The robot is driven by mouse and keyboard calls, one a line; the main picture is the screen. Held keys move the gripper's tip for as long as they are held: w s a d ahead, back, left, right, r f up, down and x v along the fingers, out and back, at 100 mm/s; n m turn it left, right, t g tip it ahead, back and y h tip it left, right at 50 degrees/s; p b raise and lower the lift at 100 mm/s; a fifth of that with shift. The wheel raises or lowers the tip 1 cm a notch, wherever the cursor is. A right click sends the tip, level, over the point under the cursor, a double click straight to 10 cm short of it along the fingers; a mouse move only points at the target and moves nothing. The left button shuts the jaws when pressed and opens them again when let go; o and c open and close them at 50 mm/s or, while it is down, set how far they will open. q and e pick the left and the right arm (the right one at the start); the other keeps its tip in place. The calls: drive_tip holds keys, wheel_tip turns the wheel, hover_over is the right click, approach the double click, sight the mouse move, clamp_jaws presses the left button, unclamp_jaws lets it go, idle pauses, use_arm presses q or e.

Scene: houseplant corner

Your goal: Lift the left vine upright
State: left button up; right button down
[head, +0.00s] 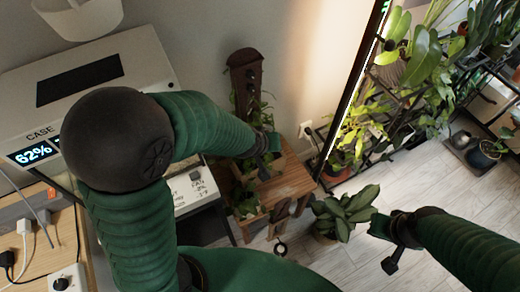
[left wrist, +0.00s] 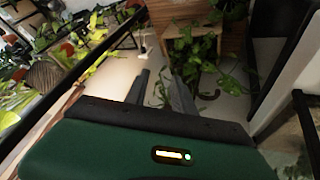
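Leafy green vines hang around a wooden planter (head: 278,165) on a small wooden stand (head: 290,188). A dark brown upright support (head: 245,82) rises behind it. One vine (head: 246,166) hangs at the planter's left side; my left arm partly hides it. My left gripper (head: 265,166) is over the planter. In the left wrist view, its two fingers (left wrist: 162,92) are apart, with vine leaves (left wrist: 190,55) beyond the tips and some green showing between them. I cannot tell whether the fingers touch a vine. My right gripper (head: 384,246) is low at the right, away from the vines; its opening is unclear.
A potted broad-leaf plant (head: 345,212) stands on the floor beside the stand. A white case with a display (head: 35,153) is at the left. A shelf of plants (head: 415,75) fills the right back. Pale floor (head: 365,265) is open at the lower right.

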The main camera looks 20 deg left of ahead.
use_arm(q)
drive_tip(key=shift+m+g, duration=0.6)
drive_tip(key=shift+m, duration=0.3)
drive_tip(key=shift+s+a+r+p, duration=0.15)
drive_tip(key=shift+s, duration=0.9)
drive_tip(key=shift+s+a+r+p, duration=0.15)
drive_tip(key=shift+s, duration=0.9)
